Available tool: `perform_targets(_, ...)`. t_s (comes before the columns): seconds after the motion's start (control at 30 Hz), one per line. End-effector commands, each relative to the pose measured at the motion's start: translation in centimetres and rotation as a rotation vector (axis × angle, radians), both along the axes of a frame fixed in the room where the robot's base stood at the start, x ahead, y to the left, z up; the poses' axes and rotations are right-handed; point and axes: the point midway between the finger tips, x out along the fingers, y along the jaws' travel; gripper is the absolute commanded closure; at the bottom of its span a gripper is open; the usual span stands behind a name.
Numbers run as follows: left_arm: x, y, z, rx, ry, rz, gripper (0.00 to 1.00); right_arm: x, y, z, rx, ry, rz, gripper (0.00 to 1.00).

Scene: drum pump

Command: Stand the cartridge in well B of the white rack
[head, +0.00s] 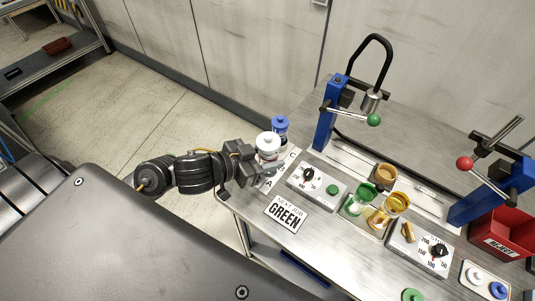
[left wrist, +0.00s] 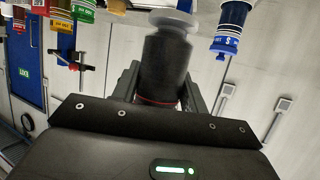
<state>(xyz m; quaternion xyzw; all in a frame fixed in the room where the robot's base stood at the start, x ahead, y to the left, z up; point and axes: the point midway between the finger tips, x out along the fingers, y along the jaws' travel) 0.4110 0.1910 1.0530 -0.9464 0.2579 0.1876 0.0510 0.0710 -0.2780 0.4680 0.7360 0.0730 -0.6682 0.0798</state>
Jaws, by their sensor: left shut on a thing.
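A cartridge with a white cap (head: 267,141) is at the white rack at the left end of the bench. In the left wrist view its body (left wrist: 166,68) looks dark and sits between my fingers. My left gripper (head: 250,171) is shut on the cartridge, reaching in from the left. The white rack (head: 291,158) shows letters A and C; the B mark and wells are hidden behind my gripper and the cartridge. I cannot tell whether the cartridge is seated or held above. A blue-capped cartridge (head: 280,127) stands just behind; it also shows in the left wrist view (left wrist: 229,30).
Two blue lever stands (head: 325,128) rise behind. A red reject bin (head: 500,238) is far right.

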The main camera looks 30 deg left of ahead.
Motion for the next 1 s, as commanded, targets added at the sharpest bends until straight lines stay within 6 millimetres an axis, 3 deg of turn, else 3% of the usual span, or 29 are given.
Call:
perform_targets(0.03,0.9,0.6,-1.4,0.01,-0.011,0.001,0.83,-0.1,0.0,-2.3,0.0,0.001,0.0,1.0)
perform_targets(0.1,1.9,1.0,-2.0,0.01,-0.013,-0.003,0.83,-0.2,0.0,-4.0,0.0,0.003,-0.001,1.0)
perform_targets(0.33,5.0,2.9,-3.4,0.008,-0.009,0.004,0.83,-0.3,0.5,-8.4,0.005,0.004,-0.002,1.0)
perform_targets(0.43,6.9,4.0,-3.8,-0.001,0.003,0.008,0.83,-0.3,0.8,-7.9,0.008,0.005,-0.003,1.0)
perform_targets(0.7,9.8,5.5,-8.0,-0.001,0.003,0.004,0.83,-0.3,0.7,-9.3,0.008,0.005,-0.003,1.0)
perform_targets(1.0,10.6,6.0,-8.9,0.001,0.0,0.002,0.83,-0.2,0.3,-9.4,0.002,0.004,-0.002,1.0)
